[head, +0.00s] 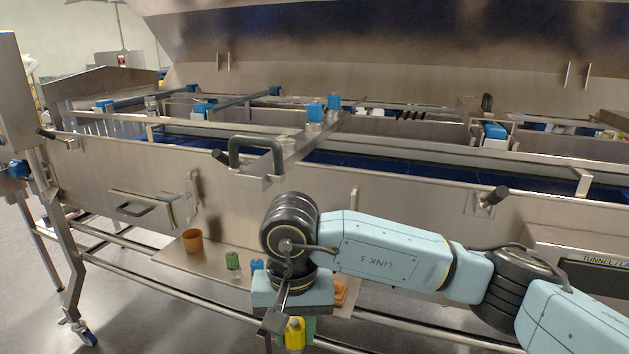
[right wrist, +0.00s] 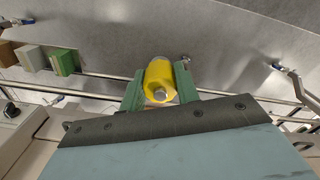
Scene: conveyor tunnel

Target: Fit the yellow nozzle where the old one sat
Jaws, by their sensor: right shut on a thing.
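The yellow nozzle (head: 295,333) is held in my right gripper (head: 300,330), low in the head view, in front of the machine's lower shelf. In the right wrist view the yellow nozzle (right wrist: 159,82) sits between the two green fingers of my right gripper (right wrist: 160,88), which touch its sides. My left gripper is not in view. I cannot make out an empty nozzle seat in either view.
A shelf (head: 215,270) under the tunnel side carries an orange-brown cup (head: 193,241), a green piece (head: 233,261), a blue piece (head: 257,265) and an orange piece (head: 340,290).

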